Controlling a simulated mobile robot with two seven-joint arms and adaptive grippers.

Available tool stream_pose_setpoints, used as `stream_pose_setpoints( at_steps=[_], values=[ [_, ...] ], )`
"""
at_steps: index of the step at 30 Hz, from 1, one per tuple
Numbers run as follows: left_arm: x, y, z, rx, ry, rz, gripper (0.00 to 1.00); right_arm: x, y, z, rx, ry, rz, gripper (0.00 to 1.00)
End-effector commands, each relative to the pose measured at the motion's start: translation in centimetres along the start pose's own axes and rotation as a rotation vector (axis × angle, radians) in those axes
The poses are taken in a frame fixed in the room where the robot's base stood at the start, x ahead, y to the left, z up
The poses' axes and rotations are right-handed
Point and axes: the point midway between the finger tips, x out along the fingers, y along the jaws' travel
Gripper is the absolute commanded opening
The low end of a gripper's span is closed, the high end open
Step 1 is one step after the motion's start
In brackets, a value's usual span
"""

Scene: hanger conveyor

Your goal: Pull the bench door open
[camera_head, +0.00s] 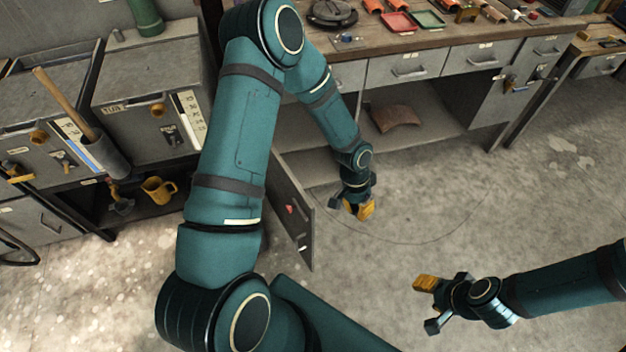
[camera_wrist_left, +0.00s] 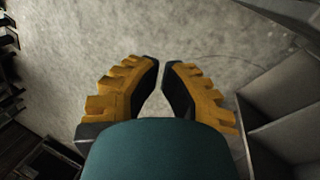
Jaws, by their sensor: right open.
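The bench door (camera_head: 292,212) is a narrow grey panel with a small red mark. It stands swung out from the left end of the bench's lower shelf space, partly hidden behind my left arm. My left gripper (camera_head: 353,208) hangs over the floor to the right of the door, apart from it. In the left wrist view its yellow and black fingers (camera_wrist_left: 161,66) come close together at the tips, with a narrow gap and nothing visible between them. My right gripper (camera_head: 430,305) is open and empty above the floor at the lower right, far from the door.
The workbench (camera_head: 430,48) has drawers, tools and trays above an open shelf with a brown sack (camera_head: 394,117). Grey cabinets (camera_head: 140,98) and a yellow mug (camera_head: 158,190) stand at left. The concrete floor (camera_head: 420,215) in front is clear.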

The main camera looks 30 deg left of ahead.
Motion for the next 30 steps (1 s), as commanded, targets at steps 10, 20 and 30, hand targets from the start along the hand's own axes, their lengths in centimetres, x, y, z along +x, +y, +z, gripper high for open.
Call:
stream_pose_setpoints(
  at_steps=[10, 20, 30],
  values=[
    [-9.2, -10.3, -2.7, 0.110, -0.214, -0.281, 0.00, -2.9, -1.1, 0.0, 0.003, -0.006, 0.000, 0.47],
    [-7.4, -12.1, -2.1, 0.112, -0.241, -0.308, 0.00, -2.5, -0.9, 0.2, 0.003, -0.010, 0.000, 0.47],
    [-1.2, -14.1, -0.7, 0.112, -0.240, -0.306, 0.00, -1.6, -0.6, 0.6, 0.000, -0.019, -0.001, 0.47]
  ],
)
